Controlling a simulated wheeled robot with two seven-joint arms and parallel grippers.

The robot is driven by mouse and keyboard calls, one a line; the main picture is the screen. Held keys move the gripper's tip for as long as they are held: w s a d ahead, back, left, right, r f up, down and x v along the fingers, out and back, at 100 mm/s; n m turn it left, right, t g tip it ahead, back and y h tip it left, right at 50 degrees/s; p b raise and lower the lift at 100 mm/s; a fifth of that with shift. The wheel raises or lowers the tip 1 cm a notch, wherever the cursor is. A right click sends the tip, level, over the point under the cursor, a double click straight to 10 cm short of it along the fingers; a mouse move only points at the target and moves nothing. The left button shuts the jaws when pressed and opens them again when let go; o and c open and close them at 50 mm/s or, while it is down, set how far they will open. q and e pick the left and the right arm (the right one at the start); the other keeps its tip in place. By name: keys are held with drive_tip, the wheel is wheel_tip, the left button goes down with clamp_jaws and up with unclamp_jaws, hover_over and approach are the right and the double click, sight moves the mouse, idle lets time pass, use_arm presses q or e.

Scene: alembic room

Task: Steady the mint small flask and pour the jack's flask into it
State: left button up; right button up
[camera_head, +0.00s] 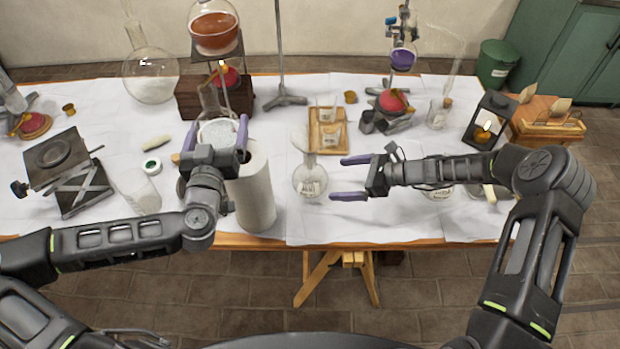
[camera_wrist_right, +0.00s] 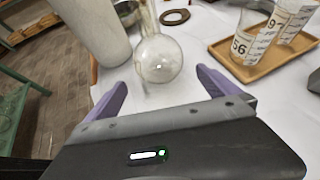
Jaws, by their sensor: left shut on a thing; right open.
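A small round-bottomed clear glass flask (camera_head: 310,182) with a pale label and a tall neck stands upright on the white cloth; I see no clear mint tint. It also shows in the right wrist view (camera_wrist_right: 159,60), ahead of the fingers. My right gripper (camera_head: 345,178) is open and empty just right of this flask, its fingers pointing at it, apart from it. My left gripper (camera_head: 215,122) is shut on a glass vessel with pale contents (camera_head: 216,132), probably the jack's flask, behind the white roll; the wrist partly hides it. The lab jack (camera_head: 57,153) carries only a dark ring.
A white paper roll (camera_head: 254,190) stands between my left wrist and the small flask. A wooden tray (camera_head: 327,145) with beakers lies behind the flask. A burner stand with an orange flask (camera_head: 214,30) is behind my left gripper. A lantern (camera_head: 487,125) stands at the right.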

sight(314, 181)
drive_tip(key=shift+a, duration=0.1)
drive_tip(key=shift+x, duration=4.9)
drive_tip(key=shift+c, duration=0.3)
drive_tip(key=c, duration=0.7)
drive_tip(key=shift+c, duration=0.2)
